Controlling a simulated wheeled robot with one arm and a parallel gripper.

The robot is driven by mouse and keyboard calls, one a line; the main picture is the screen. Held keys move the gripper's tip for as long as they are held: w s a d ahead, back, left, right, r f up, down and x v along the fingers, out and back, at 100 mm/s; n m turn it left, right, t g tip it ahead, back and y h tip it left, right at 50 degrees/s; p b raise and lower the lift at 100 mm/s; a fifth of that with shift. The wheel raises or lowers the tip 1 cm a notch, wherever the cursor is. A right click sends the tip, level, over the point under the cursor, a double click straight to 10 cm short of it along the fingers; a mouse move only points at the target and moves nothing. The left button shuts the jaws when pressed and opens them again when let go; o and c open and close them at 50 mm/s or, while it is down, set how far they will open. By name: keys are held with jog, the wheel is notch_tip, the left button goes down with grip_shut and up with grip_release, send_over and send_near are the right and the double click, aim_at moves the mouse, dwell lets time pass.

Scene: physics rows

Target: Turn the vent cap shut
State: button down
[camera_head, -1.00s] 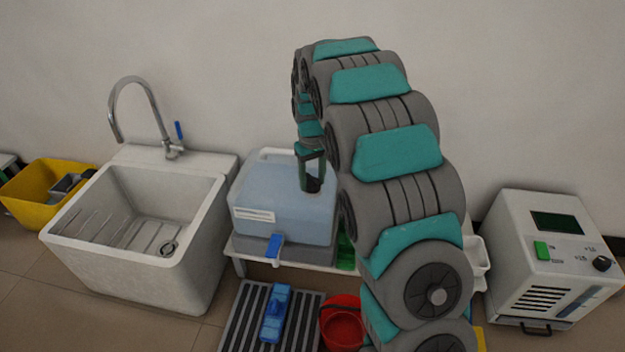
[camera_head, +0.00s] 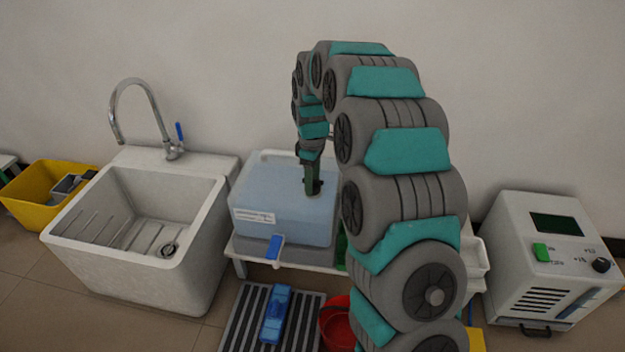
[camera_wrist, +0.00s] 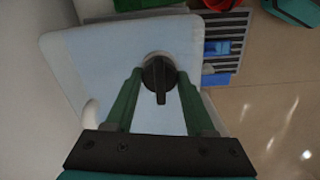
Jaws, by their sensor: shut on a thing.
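A pale blue container (camera_head: 275,212) with a white label stands on a low white table. It also fills the middle of the wrist view (camera_wrist: 95,75). The vent cap (camera_wrist: 158,78), black with a raised bar grip, sits on its top. In the wrist view the cap's bar points toward the gripper's palm. My gripper (camera_wrist: 159,74) points down with its dark green fingers on either side of the cap, shut on it. In the head view my gripper (camera_head: 312,188) stands over the container's top right part and hides the cap.
A blue tap (camera_head: 274,247) juts from the container's front. A white sink (camera_head: 130,240) is at the left and a white device (camera_head: 550,262) at the right. A grey slatted mat (camera_head: 243,318), a blue object (camera_head: 276,314) and a red bucket (camera_head: 336,325) are on the floor.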

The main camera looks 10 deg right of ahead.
jog(key=shift+n, duration=0.3)
jog(key=shift+c, duration=1.3)
grip_release()
notch_tip(320, 180, up, 7)
jog(key=shift+r, duration=0.4)
